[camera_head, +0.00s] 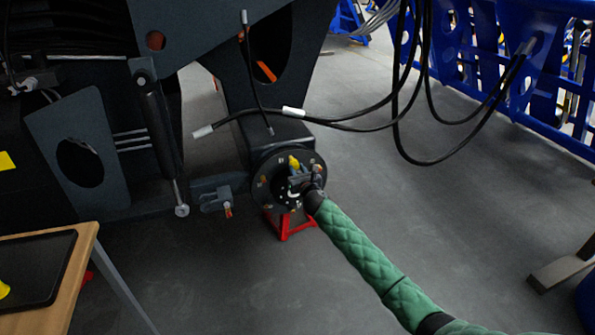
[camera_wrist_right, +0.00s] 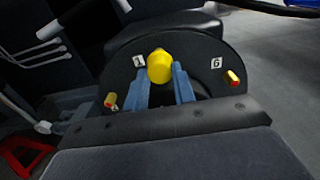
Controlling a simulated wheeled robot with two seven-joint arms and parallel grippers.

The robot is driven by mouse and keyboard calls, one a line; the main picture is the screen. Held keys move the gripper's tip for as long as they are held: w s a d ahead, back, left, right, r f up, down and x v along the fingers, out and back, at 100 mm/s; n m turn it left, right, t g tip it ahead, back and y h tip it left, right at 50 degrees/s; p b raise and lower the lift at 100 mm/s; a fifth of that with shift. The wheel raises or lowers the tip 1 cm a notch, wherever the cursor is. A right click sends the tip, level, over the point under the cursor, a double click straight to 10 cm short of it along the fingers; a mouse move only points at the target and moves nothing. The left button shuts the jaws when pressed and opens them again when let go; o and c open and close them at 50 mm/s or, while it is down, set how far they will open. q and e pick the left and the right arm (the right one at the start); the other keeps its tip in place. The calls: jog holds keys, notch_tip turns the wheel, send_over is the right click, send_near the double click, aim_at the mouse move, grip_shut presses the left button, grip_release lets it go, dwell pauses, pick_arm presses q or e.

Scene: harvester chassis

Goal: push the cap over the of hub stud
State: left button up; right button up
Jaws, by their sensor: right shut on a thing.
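The round dark hub (camera_head: 268,172) faces me at the end of the chassis axle. My right gripper (camera_head: 295,172) is in front of the hub face. Its blue-grey fingers (camera_wrist_right: 161,76) are shut on a yellow cap (camera_wrist_right: 160,64), which also shows in the head view (camera_head: 294,161). The cap is at the upper part of the hub, near the label 1. Whether it is around a stud or only in front of one is hidden. Other studs with yellow and red on them show near label 6 (camera_wrist_right: 233,77) and at the left (camera_wrist_right: 110,100). My left gripper is not in view.
A red stand (camera_head: 290,228) is under the hub. Black hoses (camera_head: 350,128) hang above and right of it. A wooden table (camera_head: 85,240) with a black tray (camera_head: 58,255) and a yellow piece (camera_head: 3,289) is at the lower left. The grey floor at the right is mostly clear.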

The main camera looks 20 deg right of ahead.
aim_at(296, 167)
jog(key=shift+w, duration=1.7)
jog(key=o, duration=0.8)
jog(key=shift+a, duration=0.1)
jog(key=shift+o, duration=0.2)
jog(key=shift+s, duration=0.15)
jog(key=shift+s+r+p, duration=0.1)
jog(key=shift+s+p, duration=0.4)
jog(key=shift+s, duration=0.8)
jog(key=shift+s+p, duration=0.4)
jog(key=shift+s, duration=0.65)
jog(key=shift+s, duration=0.1)
